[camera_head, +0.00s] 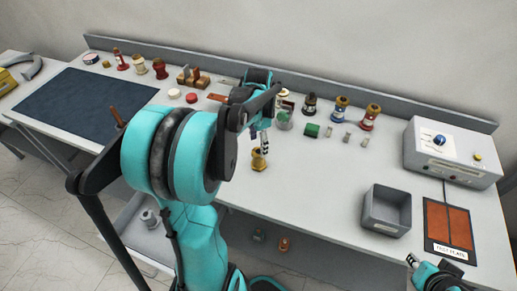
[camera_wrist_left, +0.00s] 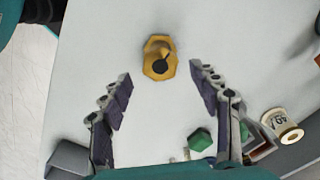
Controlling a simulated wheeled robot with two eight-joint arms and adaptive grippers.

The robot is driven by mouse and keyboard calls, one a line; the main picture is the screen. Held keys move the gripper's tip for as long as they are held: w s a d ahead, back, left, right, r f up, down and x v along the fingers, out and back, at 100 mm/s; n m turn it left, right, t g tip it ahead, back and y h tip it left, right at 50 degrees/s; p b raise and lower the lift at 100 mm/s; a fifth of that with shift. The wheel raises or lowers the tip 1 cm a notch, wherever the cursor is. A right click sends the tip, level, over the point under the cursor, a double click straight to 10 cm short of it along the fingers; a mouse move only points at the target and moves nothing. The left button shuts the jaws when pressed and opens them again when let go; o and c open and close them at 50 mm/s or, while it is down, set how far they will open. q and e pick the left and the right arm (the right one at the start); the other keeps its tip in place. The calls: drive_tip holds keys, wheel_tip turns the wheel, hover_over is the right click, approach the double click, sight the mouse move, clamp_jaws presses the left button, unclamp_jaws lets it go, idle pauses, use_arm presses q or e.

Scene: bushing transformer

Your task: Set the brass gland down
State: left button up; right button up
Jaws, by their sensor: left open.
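The brass gland (camera_head: 259,160) stands on the pale bench top near its front edge, below the left gripper. In the left wrist view the gland (camera_wrist_left: 159,57) is a yellow, many-sided piece with a dark round centre, lying just beyond the fingertips and apart from them. My left gripper (camera_head: 264,142) is open; in the left wrist view its two fingers (camera_wrist_left: 161,72) are spread wide with nothing between them. My right gripper (camera_head: 412,260) shows only in part at the lower right; its jaw opening is unclear.
A grey bin (camera_head: 387,211), a test plate with orange-brown pads (camera_head: 448,228) and a control box (camera_head: 452,153) are on the right. Several bushings and a green block (camera_head: 312,130) stand behind the gland. A dark mat (camera_head: 85,104) covers the left side.

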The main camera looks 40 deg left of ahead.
use_arm(q)
wheel_tip(320, 180, up, 4)
drive_tip(key=shift+f+p, duration=0.2)
drive_tip(key=shift+p, duration=0.15)
drive_tip(key=s+d+r+n+t, duration=0.1)
drive_tip(key=s+d+n+t, duration=0.1)
drive_tip(key=d, duration=0.7)
drive_tip(key=s+d+r+n+t, duration=0.1)
drive_tip(key=s+d+n+t, duration=0.2)
drive_tip(key=d, duration=0.7)
drive_tip(key=shift+s+d+r+t, duration=0.3)
drive_tip(key=shift+s+t, duration=0.8)
drive_tip(key=shift+s, duration=1)
